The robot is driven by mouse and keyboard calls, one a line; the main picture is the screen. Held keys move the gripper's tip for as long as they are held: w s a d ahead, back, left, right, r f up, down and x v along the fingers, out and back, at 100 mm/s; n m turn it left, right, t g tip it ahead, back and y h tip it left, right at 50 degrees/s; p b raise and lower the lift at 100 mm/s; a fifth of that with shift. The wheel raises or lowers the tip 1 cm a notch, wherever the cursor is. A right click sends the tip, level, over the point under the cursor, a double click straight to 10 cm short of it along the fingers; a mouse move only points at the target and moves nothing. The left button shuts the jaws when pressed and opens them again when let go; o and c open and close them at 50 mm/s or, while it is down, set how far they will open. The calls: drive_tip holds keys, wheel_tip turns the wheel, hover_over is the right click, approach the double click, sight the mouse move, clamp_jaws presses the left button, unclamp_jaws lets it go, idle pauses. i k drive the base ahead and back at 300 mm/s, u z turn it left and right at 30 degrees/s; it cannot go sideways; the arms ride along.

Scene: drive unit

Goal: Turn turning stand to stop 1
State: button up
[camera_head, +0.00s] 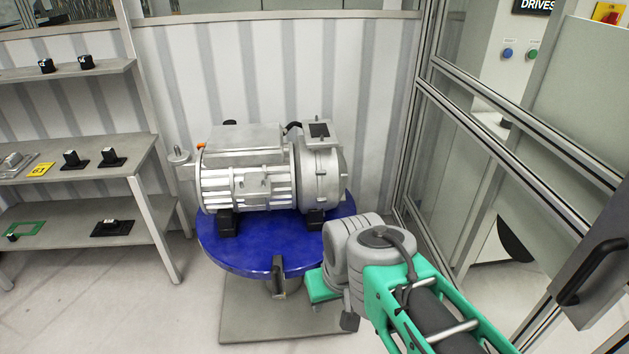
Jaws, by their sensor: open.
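The turning stand (225,257) has a round blue top on a grey base plate (250,325). A silver drive unit (245,185) with a motor and gear housing sits on it, its shaft end pointing left. A small dark upright piece (278,278) stands at the front edge of the blue top. My gripper (335,305) is at the lower middle, just right of this piece and in front of the stand. It is open and appears empty, but my wrist hides most of it. I cannot make out stop marks on the stand.
A grey shelf (85,170) with small black parts and a yellow 63 tag (41,169) stands at left. A framed glass partition (480,130) closes the right side, with a dark door handle (590,270). The striped wall is behind. The floor at lower left is clear.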

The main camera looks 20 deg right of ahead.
sight(266, 202)
drive_tip(key=u, duration=0.1)
drive_tip(key=i, duration=0.55)
drive_tip(key=u, duration=1.8)
